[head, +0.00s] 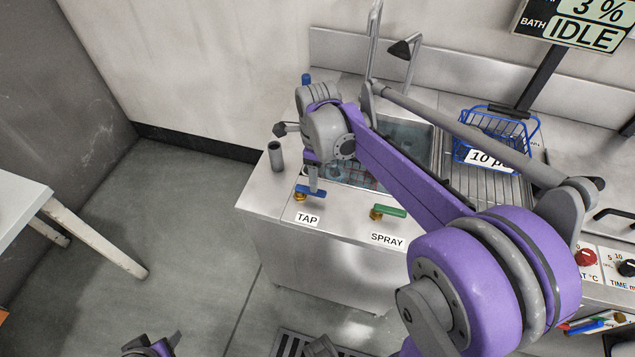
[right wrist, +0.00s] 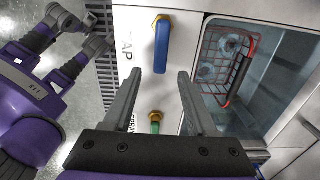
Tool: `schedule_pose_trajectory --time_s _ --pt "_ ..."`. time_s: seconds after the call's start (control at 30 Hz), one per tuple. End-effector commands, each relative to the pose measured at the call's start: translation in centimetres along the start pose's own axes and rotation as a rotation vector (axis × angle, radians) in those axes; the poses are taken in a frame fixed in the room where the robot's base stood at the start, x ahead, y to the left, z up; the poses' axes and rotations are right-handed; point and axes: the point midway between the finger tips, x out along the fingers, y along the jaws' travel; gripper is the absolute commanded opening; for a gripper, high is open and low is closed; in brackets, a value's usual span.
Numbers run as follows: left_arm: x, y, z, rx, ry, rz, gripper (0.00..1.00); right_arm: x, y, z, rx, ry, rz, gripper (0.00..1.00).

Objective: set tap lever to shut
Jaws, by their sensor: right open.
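The blue tap lever (head: 315,191) sits on a brass fitting on the steel front ledge above the TAP label (head: 307,219). It points right, roughly along the ledge towards the green spray lever (head: 390,210). My right gripper (head: 314,188) points down over the tap lever and hides part of it. In the right wrist view, the tap lever (right wrist: 162,48) lies just beyond the open fingers (right wrist: 160,74), in line with the gap between them. Nothing is held. The spray fitting (right wrist: 155,116) shows between the fingers.
The water-filled sink (head: 405,132) lies behind the ledge, with a red basket (right wrist: 218,75) in it. A grey cup (head: 275,156) stands at the left corner. A blue wire basket (head: 490,140) is on the drainboard.

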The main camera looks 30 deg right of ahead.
Motion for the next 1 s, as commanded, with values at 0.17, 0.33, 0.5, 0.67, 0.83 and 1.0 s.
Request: schedule_pose_trajectory --time_s 0.17,0.33,0.5,0.67,0.83,1.0 --pt "-0.3 0.0 -0.2 0.000 0.002 0.000 0.57 -3.5 0.0 0.0 0.001 0.000 0.000 0.57" --pt "-0.4 0.0 -0.3 0.000 0.002 0.000 0.57 -5.1 0.0 0.0 0.001 0.000 0.000 0.57" --pt "-0.4 0.0 -0.3 0.000 0.002 0.000 0.57 -5.4 0.0 0.0 0.000 0.000 0.000 0.57" --pt "-0.4 0.0 -0.3 0.000 0.002 0.000 0.57 -5.4 0.0 0.0 0.000 0.000 0.000 0.57" --pt "-0.4 0.0 -0.3 0.000 0.002 0.000 0.57 -5.4 0.0 0.0 0.000 0.000 0.000 0.57" --pt "-0.5 0.0 -0.4 0.000 0.002 0.000 0.57 -5.5 0.4 -0.1 -0.038 -0.004 -0.005 0.57"
